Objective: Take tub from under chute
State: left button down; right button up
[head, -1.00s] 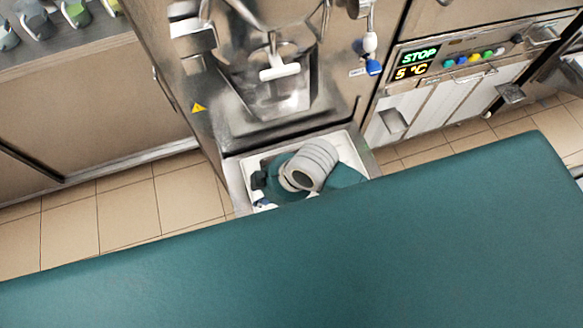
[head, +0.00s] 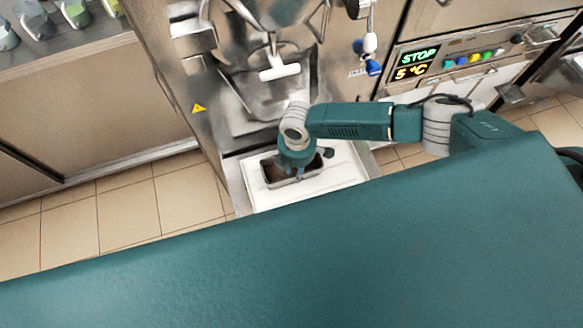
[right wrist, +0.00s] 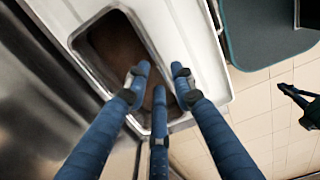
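The tub (head: 268,174) is a metal, rectangular pan with brown contents. It sits on the white drip tray (head: 263,202) under the steel chute (head: 270,108). My right gripper (head: 296,173) reaches down over the tub and hides part of it. In the right wrist view the tub (right wrist: 108,42) shows its rim and brown inside. There the blue fingers of my right gripper (right wrist: 159,80) are spread at the tub's rim, two over the inside and one just outside. I cannot tell whether they touch it. A dark shape at that view's right edge may be my left gripper (right wrist: 300,102).
The freezer front with a hanging handle rises behind the tray. A control panel (head: 465,60) reading STOP and 5 °C is at right. A counter with several cups (head: 75,14) is at far left. Tiled floor (head: 130,212) lies free left of the tray.

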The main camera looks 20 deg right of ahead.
jog(key=shift+f, duration=2.4)
grip_shut()
jog(key=shift+r, duration=0.1)
